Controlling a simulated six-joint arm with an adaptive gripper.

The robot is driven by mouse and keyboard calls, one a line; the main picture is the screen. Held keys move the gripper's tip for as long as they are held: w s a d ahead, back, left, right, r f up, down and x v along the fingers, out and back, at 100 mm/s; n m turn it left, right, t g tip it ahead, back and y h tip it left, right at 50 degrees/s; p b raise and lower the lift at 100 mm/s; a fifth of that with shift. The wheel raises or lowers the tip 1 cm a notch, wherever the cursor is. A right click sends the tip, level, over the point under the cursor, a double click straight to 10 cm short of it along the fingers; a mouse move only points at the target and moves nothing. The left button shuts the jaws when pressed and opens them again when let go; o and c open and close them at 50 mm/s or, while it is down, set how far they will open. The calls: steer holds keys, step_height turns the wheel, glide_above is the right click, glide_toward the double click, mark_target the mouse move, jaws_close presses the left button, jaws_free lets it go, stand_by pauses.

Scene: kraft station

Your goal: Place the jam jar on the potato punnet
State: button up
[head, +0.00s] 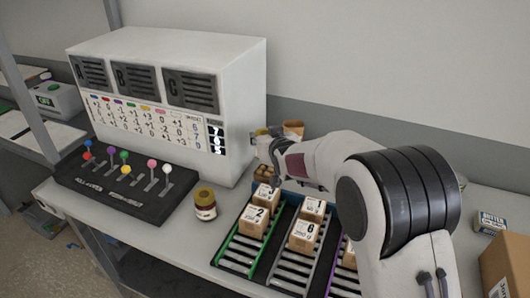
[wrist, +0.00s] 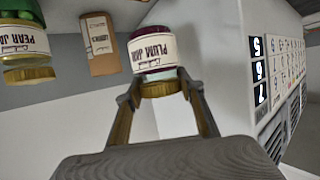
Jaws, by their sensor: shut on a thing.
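My gripper (wrist: 160,90) is shut on the gold lid of a plum jam jar (wrist: 156,50). The jar has dark contents and a white label, and it appears upside down in the wrist view. In the head view my gripper (head: 264,147) is beside the white console's right side; the held jar cannot be made out clearly there. A small container of brown round things, seemingly the potato punnet (head: 264,173), sits below my gripper, partly hidden. I cannot tell whether the jar touches anything beneath it.
A pear jam jar (wrist: 25,45) and a tan pack (wrist: 102,45) show beside the held jar. Another gold-lidded jar (head: 205,206) stands on the counter. The white console (head: 180,90), a lever panel (head: 125,190) and numbered boxes (head: 254,220) on roller lanes are close by.

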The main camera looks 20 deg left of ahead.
steer(key=shift+f, duration=0.7)
steer(key=shift+f, duration=0.15)
steer(key=shift+f, duration=1.75)
steer(key=o, duration=1.4)
steer(key=shift+f, duration=0.2)
steer(key=shift+s+r, duration=0.1)
steer(key=shift+r, duration=0.1)
steer(key=shift+s+d+r, duration=0.2)
steer(key=shift+s+d, duration=0.05)
steer(key=shift+s, duration=0.05)
steer(key=v, duration=1.1)
